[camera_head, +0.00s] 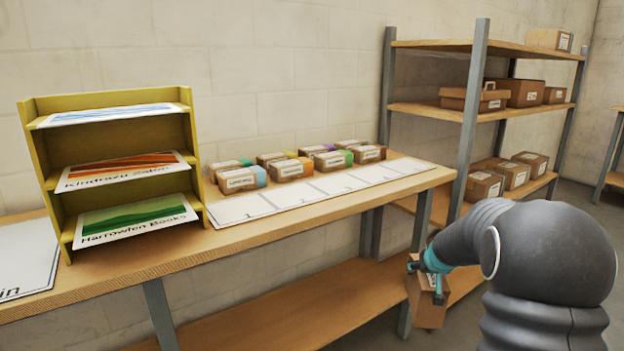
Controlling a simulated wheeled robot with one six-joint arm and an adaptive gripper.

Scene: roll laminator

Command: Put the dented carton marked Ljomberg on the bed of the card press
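My gripper (437,277), with teal fingers, is at the lower right beside the bench's right end. It is shut on a brown cardboard carton (428,311), which hangs tilted in front of the lower shelf. The fingers hide part of this carton; I cannot read its label or make out a dent. Several small brown cartons with coloured ends, such as the blue-ended one (237,181), stand in two rows on the bench. Their labels are too small to read surely. I cannot pick out a card press or its bed in this view.
A yellow rack (45,165) holding printed cards stands on the wooden bench (190,256) at left. A numbered white strip (310,191) lies clear before the small cartons. A metal-framed shelf unit (470,110) with several boxes stands at right. The bench's lower shelf (290,315) looks empty.

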